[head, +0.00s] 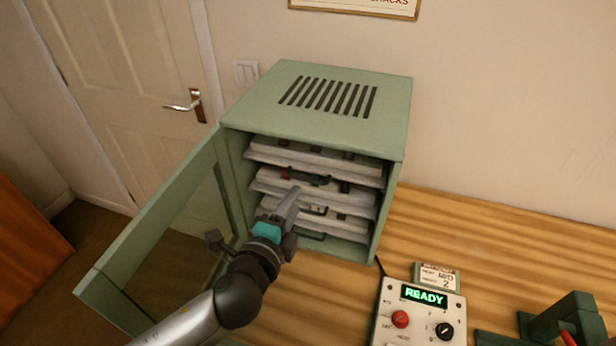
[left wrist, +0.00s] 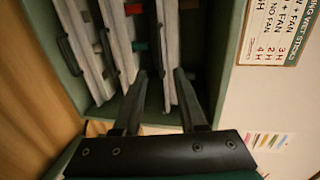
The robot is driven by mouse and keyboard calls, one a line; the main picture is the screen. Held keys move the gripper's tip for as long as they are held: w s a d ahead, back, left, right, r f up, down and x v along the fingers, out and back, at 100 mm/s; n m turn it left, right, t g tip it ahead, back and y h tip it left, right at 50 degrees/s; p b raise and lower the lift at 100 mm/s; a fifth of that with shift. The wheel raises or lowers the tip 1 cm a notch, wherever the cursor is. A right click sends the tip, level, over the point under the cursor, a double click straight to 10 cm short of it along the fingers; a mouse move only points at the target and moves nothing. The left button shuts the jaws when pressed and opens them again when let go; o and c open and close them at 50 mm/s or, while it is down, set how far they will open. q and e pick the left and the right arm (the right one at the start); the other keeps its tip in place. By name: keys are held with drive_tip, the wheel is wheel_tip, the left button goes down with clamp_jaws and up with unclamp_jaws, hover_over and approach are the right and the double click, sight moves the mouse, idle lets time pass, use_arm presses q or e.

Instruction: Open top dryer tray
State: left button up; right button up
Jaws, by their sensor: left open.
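The green dryer (head: 395,120) stands on the table with its door (head: 150,225) swung open to the left. Three pale trays sit inside: the top tray (head: 320,162), the middle tray (head: 265,186) and the bottom tray (head: 345,228). All three look pushed in. My left gripper (head: 290,200) is open in front of the trays and covers part of the lower ones. In the left wrist view, turned sideways, its fingers (left wrist: 160,75) point at the tray fronts, with the top tray (left wrist: 170,45) lying between their lines. Contact cannot be told. My right gripper is out of view.
A control box (head: 420,312) reading READY stands on the wooden table (head: 490,230), right of the dryer. A green stand (head: 575,315) is at the lower right corner. Small red and teal items lie on the middle tray. A room door (head: 130,90) is behind.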

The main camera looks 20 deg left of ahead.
sight(308, 180)
use_arm(q)
drive_tip(key=x, duration=0.9)
drive_tip(key=shift+w, duration=0.25)
drive_tip(key=shift+c, duration=0.2)
drive_tip(key=shift+f, duration=0.1)
drive_tip(key=c, duration=0.6)
drive_tip(key=shift+s+f, duration=0.1)
clamp_jaws()
